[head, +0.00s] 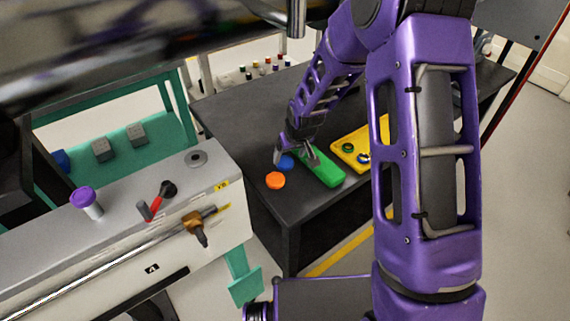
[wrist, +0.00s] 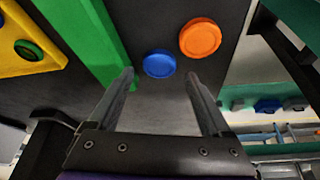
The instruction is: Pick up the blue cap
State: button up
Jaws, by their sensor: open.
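The blue cap (head: 286,162) is a small round disc lying on the black table. In the wrist view the blue cap (wrist: 159,64) shows just beyond the fingertips, between their lines and nearer the left finger. My gripper (head: 296,157) is open and empty above the table, close to the cap. In the wrist view my gripper (wrist: 160,76) has its two fingers spread wide with nothing between them. In the head view my gripper partly covers the cap.
An orange cap (head: 275,180) lies beside the blue one. A green block (head: 325,169) lies on the other side, close to my gripper. A yellow tray (head: 378,138) with round items is further right. The table's front edge (head: 290,217) is near the orange cap.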

aim_at(285, 161)
jog(key=x, duration=0.2)
jog(key=w+x, duration=0.1)
jog(key=x, duration=0.2)
jog(key=shift+a+r+b, duration=0.1)
jog(key=shift+a+b, duration=0.1)
jog(key=shift+b, duration=0.15)
jog(key=c, duration=1.1)
notch_tip(285, 161, up, 10)
jog(key=shift+r+p, duration=0.1)
jog(key=shift+p, duration=0.6)
